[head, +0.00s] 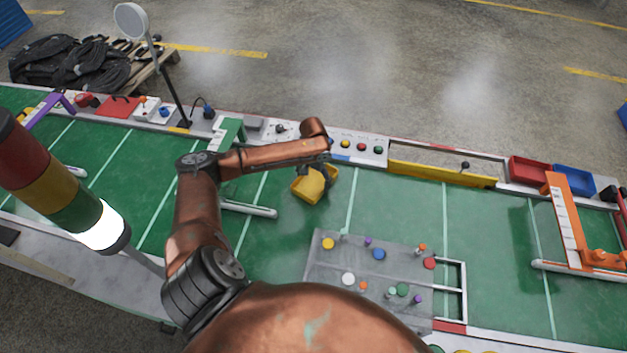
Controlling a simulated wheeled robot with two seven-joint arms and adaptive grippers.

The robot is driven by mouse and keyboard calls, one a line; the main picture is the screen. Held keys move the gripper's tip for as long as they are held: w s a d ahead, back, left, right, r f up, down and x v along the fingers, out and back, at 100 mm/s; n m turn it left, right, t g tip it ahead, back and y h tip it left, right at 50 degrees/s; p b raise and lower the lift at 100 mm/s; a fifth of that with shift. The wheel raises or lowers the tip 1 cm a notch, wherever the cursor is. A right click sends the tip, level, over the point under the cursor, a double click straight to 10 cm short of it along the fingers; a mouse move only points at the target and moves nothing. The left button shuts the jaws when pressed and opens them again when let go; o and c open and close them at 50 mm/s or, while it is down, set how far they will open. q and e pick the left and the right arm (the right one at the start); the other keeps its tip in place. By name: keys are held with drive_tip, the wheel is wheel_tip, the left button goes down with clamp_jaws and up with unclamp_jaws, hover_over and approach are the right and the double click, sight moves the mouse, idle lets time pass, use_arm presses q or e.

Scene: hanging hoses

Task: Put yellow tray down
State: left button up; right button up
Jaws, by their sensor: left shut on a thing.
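The yellow tray (312,187) is a small yellow box near the middle of the head view, tilted, over the green table surface. My left gripper (318,172) is shut on the tray's upper edge. The copper left arm reaches in from the lower middle and bends right to it. Part of the tray is hidden by the gripper. I cannot tell whether the tray touches the table. My right gripper is not in view.
A grey board (330,270) with several coloured pegs lies nearer me. Red (530,170) and blue (573,180) trays stand at the back right, by an orange frame (567,220). A signal tower (60,185) rises at left. Green surface right of the yellow tray is clear.

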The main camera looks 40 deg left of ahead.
sight(313, 185)
use_arm(q)
drive_tip(key=o, duration=1.2)
drive_tip(key=shift+r, duration=0.1)
wheel_tip(313, 185, up, 12)
drive_tip(key=shift+p, duration=1.05)
